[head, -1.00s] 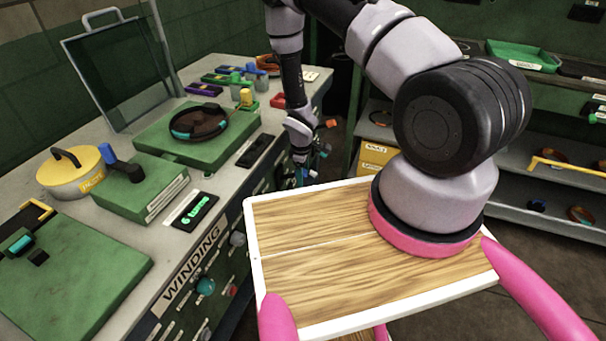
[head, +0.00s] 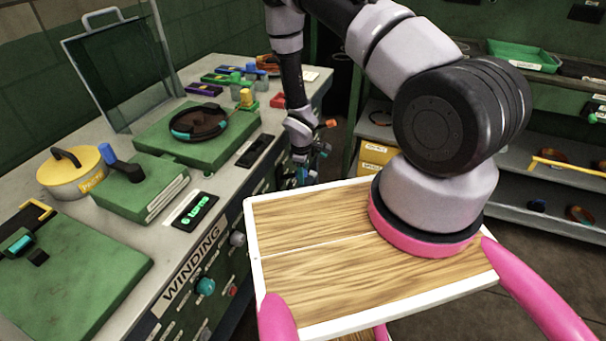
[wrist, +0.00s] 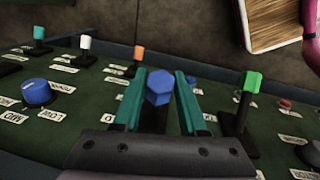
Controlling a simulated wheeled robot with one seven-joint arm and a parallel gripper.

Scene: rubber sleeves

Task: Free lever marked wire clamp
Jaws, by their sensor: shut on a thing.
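In the wrist view my gripper (wrist: 161,76) has its teal fingers on either side of a blue-capped lever (wrist: 158,88) and is shut on it. The lever's lower part and label are hidden by my gripper, so I cannot tell if it is the one marked wire clamp. A green-capped lever (wrist: 248,90) stands to the right. An orange-capped lever (wrist: 137,55), a white-capped lever (wrist: 86,46) and a teal-capped lever (wrist: 39,35) stand to the left. In the head view my gripper (head: 303,175) is at the front panel of the winding bench, small and partly unclear.
A blue knob (wrist: 37,92) and a red button (wrist: 285,103) sit on the panel. The winding bench (head: 140,237) carries a green block with a dark ring (head: 222,127) and a yellow pot (head: 72,178). Shelves (head: 560,190) stand at the right.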

